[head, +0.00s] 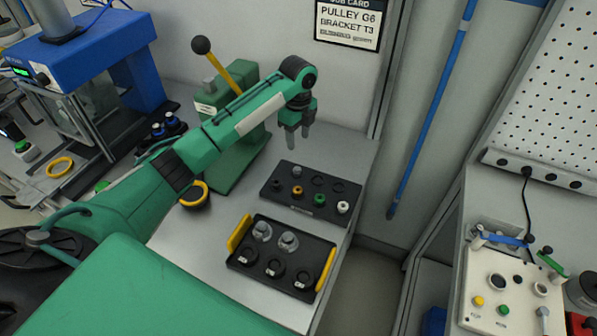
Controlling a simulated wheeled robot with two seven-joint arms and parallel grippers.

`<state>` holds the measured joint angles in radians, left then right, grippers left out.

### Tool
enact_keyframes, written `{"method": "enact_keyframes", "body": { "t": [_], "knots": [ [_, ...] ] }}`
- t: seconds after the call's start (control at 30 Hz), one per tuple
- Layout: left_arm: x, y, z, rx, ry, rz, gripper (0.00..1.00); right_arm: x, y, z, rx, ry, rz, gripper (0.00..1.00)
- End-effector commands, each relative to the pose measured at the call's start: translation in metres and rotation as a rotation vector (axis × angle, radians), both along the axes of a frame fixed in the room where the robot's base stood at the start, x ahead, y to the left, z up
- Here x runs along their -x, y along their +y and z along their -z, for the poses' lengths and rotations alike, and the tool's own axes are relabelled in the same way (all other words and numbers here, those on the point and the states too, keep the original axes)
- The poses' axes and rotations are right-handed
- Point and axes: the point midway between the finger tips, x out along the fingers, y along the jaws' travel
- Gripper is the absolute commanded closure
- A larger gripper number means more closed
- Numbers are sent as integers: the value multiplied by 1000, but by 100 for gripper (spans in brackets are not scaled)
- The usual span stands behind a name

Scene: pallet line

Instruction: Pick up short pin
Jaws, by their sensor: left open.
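My left gripper (298,142) points down above the back edge of the dark rack (330,208). Its two fingers are apart with nothing between them, clear of the rack. The rack holds several small parts in a row: a dark one (276,186), an orange one (297,191), a green one (319,200) and a white one (343,207). Behind them are dark round places, and one small grey part (297,171) stands at the back left. I cannot tell for sure which part is the short pin. My right gripper is not in view.
A black tray (262,221) with yellow handles lies in front of the rack, with two metal parts (288,241) and several dark rings. A green lever press (232,160) stands left of the rack. A control panel (505,297) is at the right, across a floor gap.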

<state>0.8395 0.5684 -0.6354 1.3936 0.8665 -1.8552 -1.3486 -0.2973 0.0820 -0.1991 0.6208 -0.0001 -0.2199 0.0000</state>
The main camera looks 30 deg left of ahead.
Motion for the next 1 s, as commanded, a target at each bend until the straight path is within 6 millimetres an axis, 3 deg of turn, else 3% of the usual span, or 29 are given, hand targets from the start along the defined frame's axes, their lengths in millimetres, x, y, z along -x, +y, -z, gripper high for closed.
{"method": "enact_keyframes", "body": {
  "t": [0.3,0.57,0.8,1.0],
  "knots": [
    [1,-1,57,-1,3,-1,53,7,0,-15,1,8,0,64],
    [2,-1,76,0,2,-2,53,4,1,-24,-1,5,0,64],
    [4,0,111,0,2,-2,53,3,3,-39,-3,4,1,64],
    [3,0,121,-1,-1,-1,53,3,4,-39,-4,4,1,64]
  ]
}}
